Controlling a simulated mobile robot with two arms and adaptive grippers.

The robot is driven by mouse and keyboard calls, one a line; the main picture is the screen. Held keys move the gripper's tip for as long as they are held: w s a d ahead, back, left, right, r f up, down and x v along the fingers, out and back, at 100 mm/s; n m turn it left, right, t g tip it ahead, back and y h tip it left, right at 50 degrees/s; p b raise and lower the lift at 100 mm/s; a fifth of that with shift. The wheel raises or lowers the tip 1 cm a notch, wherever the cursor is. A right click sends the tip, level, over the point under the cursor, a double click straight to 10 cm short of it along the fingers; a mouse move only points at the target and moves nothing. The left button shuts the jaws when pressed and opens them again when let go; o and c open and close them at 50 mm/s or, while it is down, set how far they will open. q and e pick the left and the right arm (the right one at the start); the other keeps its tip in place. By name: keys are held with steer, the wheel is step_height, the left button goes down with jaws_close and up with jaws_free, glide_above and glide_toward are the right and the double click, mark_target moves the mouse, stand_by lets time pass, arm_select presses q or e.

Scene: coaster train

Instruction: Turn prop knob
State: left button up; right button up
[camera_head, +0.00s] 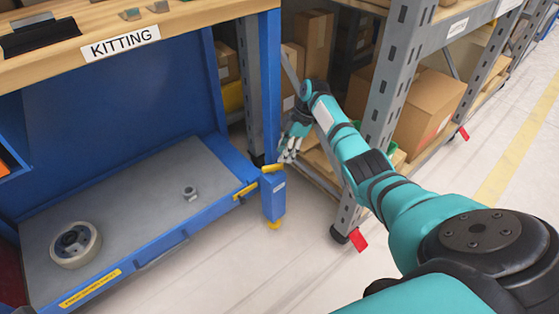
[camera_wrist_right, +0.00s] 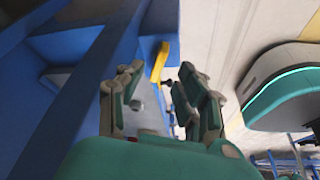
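A short yellow bar (camera_head: 272,168) lies across the top of a blue box-shaped post (camera_head: 274,198) at the front right corner of the workbench's lower shelf. I take this bar to be the prop knob. My right gripper (camera_head: 290,150) is just above and a little right of it in the head view, with its fingers pointing down. In the right wrist view the yellow bar (camera_wrist_right: 159,61) shows beyond and between the tips of my right gripper (camera_wrist_right: 157,78). The fingers are apart with nothing between them and do not appear to touch the bar. My left gripper does not show.
The blue workbench has a wooden top (camera_head: 190,20) with a KITTING sign. A grey rack upright (camera_head: 385,95) stands close to my right arm. The front floor is clear.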

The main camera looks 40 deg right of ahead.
steer(key=w+v, duration=0.1)
steer(key=v, duration=0.5)
steer(key=shift+s+r, duration=0.25)
steer(key=shift+s, duration=0.3)
